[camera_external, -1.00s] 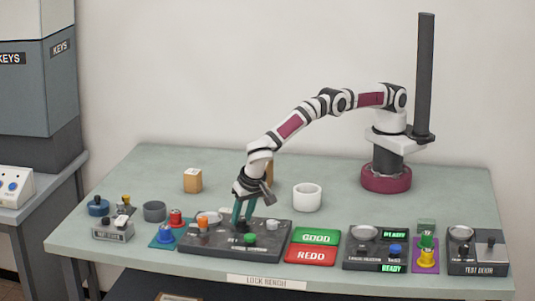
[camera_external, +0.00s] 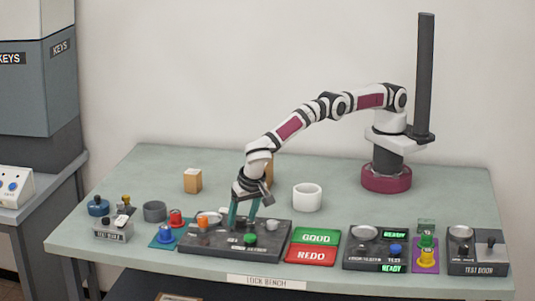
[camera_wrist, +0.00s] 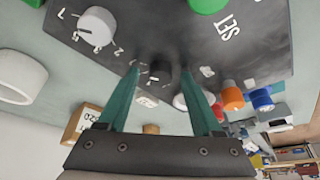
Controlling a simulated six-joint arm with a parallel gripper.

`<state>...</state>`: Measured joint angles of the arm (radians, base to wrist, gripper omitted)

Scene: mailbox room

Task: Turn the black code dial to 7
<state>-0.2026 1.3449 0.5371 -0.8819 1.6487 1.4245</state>
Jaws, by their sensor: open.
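The black code dial (camera_wrist: 160,73) sits on the dark control panel (camera_wrist: 265,50) in the wrist view, with small white marks around it. My gripper (camera_wrist: 162,80) is open, with one green finger on either side of the dial and a gap showing between the fingers and it. I cannot tell which number the dial points to. In the external view my gripper (camera_external: 243,220) reaches down to the back middle of the panel (camera_external: 210,247), and the dial is hard to make out between the fingers.
A white numbered dial (camera_wrist: 97,26) and a green button (camera_external: 250,239) are on the same panel. An orange knob (camera_external: 203,224) stands to the left. A white cup (camera_external: 307,197) and wooden blocks (camera_external: 193,180) stand behind. GOOD (camera_external: 317,236) and REDD (camera_external: 311,255) pads lie to the right.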

